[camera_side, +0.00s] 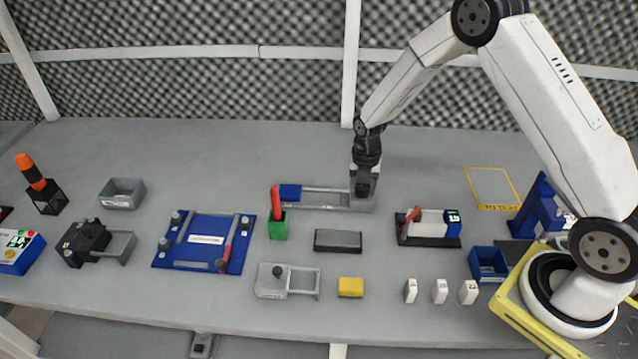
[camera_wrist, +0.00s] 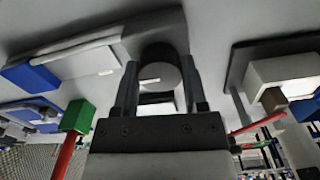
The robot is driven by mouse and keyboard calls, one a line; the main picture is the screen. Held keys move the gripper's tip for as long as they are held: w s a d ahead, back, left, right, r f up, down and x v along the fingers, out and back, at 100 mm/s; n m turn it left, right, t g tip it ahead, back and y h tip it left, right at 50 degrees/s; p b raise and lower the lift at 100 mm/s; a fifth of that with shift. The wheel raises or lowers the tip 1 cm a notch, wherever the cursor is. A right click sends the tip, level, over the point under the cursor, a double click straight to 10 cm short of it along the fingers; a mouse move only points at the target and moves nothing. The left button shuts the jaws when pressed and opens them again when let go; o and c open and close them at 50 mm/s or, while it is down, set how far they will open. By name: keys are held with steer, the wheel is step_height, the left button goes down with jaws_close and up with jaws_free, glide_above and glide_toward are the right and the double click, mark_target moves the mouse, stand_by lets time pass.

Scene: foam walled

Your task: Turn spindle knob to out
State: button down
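The spindle knob (camera_wrist: 160,75) is a dark round cylinder with a short white mark on its top face. It stands at one end of a long grey fixture (camera_side: 330,201) that has a rail and a blue block (camera_side: 290,193) at its left end. My gripper (camera_side: 364,192) points down over the fixture's right end. In the wrist view its two fingers (camera_wrist: 160,85) lie against opposite sides of the knob, with no clear gap. In the side view my gripper hides the knob.
A green block with a red handle (camera_side: 277,226) stands close to the fixture's left front. A dark grey block (camera_side: 338,240) lies in front. A white device on a dark base (camera_side: 428,226) is to the right. The table behind the fixture is clear.

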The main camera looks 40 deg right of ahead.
steer(key=shift+m, duration=0.4)
